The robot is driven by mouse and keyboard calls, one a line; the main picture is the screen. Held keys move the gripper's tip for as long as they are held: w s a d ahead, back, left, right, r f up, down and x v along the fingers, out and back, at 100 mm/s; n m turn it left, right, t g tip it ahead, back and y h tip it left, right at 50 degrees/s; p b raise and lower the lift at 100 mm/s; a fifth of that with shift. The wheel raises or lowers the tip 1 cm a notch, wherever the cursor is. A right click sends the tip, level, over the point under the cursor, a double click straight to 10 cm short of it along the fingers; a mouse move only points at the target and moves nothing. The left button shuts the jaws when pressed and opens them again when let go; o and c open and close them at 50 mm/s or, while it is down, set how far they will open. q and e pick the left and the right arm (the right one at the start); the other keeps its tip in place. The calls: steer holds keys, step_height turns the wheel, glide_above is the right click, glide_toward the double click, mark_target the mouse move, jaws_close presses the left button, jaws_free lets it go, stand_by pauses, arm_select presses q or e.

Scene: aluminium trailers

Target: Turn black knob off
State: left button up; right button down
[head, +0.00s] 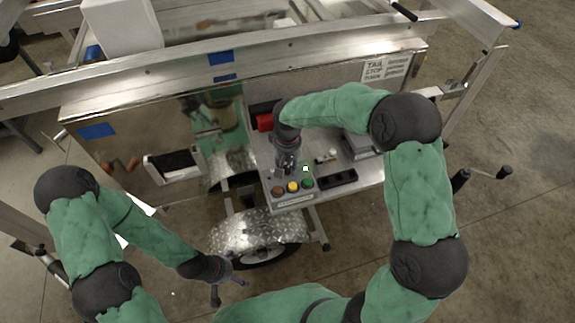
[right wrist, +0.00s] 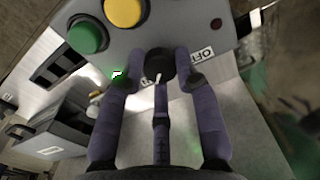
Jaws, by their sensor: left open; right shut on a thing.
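The black knob (right wrist: 160,64) sits on the grey control box (right wrist: 225,40) in the right wrist view. A white mark shows on the knob's lower side. A white label reading OFF (right wrist: 204,53) is beside it. My right gripper (right wrist: 168,72) is shut on the knob, one finger on each side. In the head view my right gripper (head: 284,172) reaches down to the control box (head: 293,201), and hides the knob there. My left gripper (head: 224,284) is open and empty, low in the head view, away from the box.
Green (head: 308,183), yellow (head: 293,187) and brown-red (head: 277,191) buttons line the box's front. A red item (head: 265,122) is behind the gripper. A metal fender (head: 260,229) and wheel are below. The trailer's metal rail (head: 190,72) crosses behind.

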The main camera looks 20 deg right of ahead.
steer(key=n+p, duration=0.3)
steer(key=shift+r+n, duration=0.15)
steer(key=shift+n, duration=0.15)
steer(key=n+p, duration=0.4)
steer(key=n, duration=0.1)
steer(key=shift+p, duration=0.3)
steer(key=n+p, duration=0.3)
steer(key=n, duration=0.1)
steer(key=shift+n, duration=0.4)
steer(key=n+p, duration=0.2)
steer(key=n, duration=0.2)
steer(key=shift+f+n+p, duration=0.2)
steer(key=shift+n+p, duration=0.1)
steer(key=shift+p, duration=0.05)
steer(key=c, duration=0.9)
jaws_free()
steer(key=shift+r, duration=0.15)
